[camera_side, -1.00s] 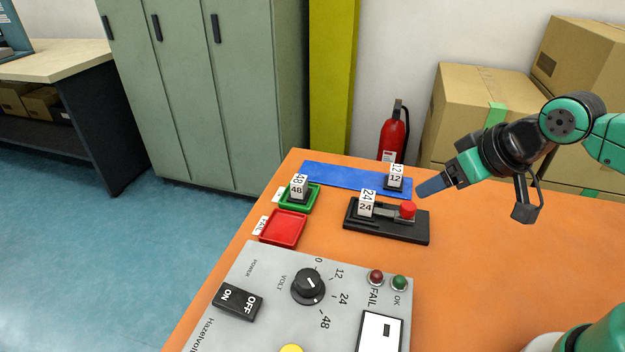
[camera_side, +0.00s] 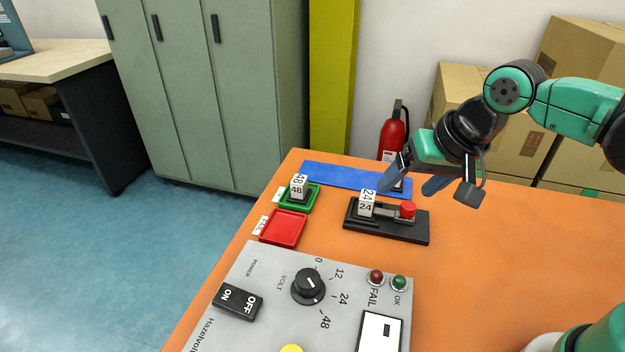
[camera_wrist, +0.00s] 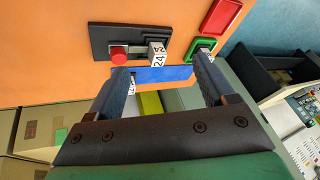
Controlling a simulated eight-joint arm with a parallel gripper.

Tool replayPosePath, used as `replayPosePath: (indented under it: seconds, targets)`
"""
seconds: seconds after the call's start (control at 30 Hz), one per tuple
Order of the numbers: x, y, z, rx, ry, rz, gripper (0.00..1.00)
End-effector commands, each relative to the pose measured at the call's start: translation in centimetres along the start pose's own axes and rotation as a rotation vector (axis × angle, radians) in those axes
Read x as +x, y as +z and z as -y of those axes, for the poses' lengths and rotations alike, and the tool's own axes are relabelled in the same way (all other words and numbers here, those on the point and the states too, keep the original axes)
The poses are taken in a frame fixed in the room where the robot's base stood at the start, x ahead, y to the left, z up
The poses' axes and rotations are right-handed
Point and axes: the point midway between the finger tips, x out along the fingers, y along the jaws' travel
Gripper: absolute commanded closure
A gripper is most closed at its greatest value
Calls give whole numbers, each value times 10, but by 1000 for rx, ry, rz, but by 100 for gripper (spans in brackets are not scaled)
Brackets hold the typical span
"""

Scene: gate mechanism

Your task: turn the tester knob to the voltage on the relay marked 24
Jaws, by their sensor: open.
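The tester (camera_side: 262,268) is a grey panel at the front with a black volt knob (camera_side: 308,287) and marks 0, 12, 24 and 48. The knob's white line points up and right, toward the 0 and 12 side; its exact mark is hard to tell. The relay marked 24 (camera_side: 366,207) sits in a black fixture (camera_side: 385,232) with a red button (camera_side: 407,209); it also shows in the wrist view (camera_wrist: 158,55). My gripper (camera_side: 411,187) is open and empty, above and behind the fixture, well away from the knob.
The relay marked 48 (camera_side: 298,189) stands in a green tray (camera_side: 314,198). A red tray (camera_side: 283,229) is empty. A blue strip (camera_side: 340,176) runs along the back; the relay there is mostly hidden by my finger. The table's right side (camera_side: 500,250) is clear.

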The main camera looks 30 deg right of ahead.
Motion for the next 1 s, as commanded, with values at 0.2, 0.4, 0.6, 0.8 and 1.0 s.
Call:
replayPosePath:
  seconds: [0.2,0.4,0.6,0.8,1.0]
  targets:
    - [24,24,72,507,134,204,24]
    - [46,57,115,861,324,246,24]
    - [56,74,129,1007,411,231,24]
    - [76,82,124,1019,416,229,24]
    - [98,91,119,1018,415,229,24]
